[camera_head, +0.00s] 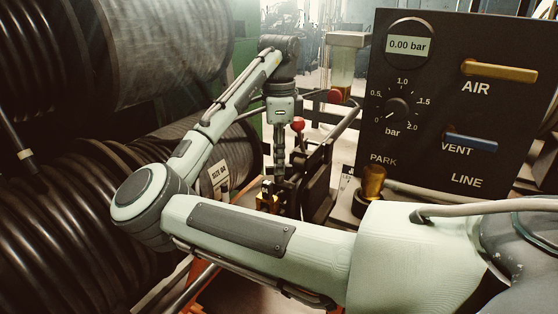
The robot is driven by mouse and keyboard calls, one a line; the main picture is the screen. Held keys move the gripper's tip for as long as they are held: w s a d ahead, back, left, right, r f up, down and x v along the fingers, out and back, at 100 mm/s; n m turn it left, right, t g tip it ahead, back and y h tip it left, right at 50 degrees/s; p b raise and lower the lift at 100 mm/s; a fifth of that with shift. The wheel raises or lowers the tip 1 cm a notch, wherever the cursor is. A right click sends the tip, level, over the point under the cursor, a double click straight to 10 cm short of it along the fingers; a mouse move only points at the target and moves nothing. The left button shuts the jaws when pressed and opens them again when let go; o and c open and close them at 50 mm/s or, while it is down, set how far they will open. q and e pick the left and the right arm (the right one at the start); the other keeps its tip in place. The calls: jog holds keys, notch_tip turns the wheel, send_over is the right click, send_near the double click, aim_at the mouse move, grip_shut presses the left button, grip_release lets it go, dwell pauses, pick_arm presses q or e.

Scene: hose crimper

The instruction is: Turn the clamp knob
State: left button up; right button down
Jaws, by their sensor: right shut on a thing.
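My right arm comes in from the lower right, bends at the left and reaches back to the middle. My right gripper (280,172) points straight down at the crimper bench. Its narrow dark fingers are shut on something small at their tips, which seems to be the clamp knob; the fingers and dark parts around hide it. A red ball (298,123) stands just right of the fingers. A small yellow part (267,203) sits just left of and below the fingertips. My left gripper is not in view.
A dark control panel (430,150) with a 0.00 bar display, a dial, and AIR and VENT levers stands at the right. A brass fitting (373,182) is by PARK. Large black hose reels (60,220) fill the left. A clear cup (343,68) stands behind.

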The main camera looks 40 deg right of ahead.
jog(key=shift+m, duration=0.3)
jog(key=c, duration=1.6)
grip_release()
jog(key=shift+o, duration=0.2)
notch_tip(320, 180, up, 12)
